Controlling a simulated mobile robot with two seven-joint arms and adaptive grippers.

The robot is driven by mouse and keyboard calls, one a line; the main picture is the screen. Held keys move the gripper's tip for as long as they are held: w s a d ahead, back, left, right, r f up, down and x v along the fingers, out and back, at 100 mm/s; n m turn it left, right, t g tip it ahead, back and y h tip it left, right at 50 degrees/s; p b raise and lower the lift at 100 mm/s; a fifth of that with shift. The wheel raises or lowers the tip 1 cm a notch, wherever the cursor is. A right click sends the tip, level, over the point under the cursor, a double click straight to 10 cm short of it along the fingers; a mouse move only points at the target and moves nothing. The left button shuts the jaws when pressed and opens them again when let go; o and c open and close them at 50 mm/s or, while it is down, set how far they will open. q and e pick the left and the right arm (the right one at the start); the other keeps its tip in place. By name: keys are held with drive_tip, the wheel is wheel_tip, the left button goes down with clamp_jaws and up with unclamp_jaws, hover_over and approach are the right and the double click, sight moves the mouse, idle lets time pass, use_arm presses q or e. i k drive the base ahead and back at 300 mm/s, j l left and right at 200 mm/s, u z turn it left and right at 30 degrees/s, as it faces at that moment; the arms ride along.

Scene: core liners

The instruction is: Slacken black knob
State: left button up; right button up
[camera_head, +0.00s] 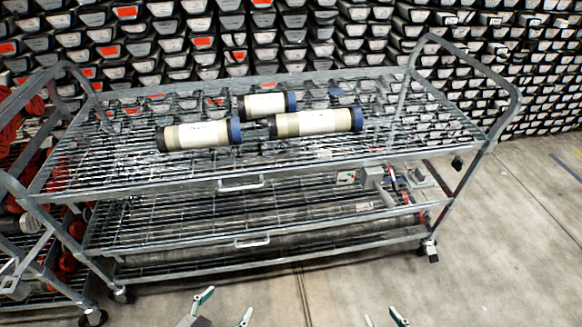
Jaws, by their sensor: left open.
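A small black part (457,162), which may be the black knob, sits at the right end of the metal cart (252,181), just below the top shelf's edge. It is too small to tell its exact shape or how tight it is. My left gripper (227,304) is at the bottom edge of the view, its fingertips apart with nothing between them. My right gripper (383,316) is also at the bottom edge, fingertips apart; only its tips show. Both are in front of the cart, well away from the black part.
Several core liners with blue ends, such as the left one (200,134), lie on the top shelf. A second cart with red parts (66,262) stands at the left. Racks of core boxes (330,30) fill the back. The floor (520,250) is clear at right.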

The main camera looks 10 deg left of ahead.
sight(457, 164)
drive_tip(key=i+l+u, duration=0.2)
drive_tip(key=l, duration=1.35)
drive_tip(key=l+u, duration=0.2)
drive_tip(key=l, duration=1.4)
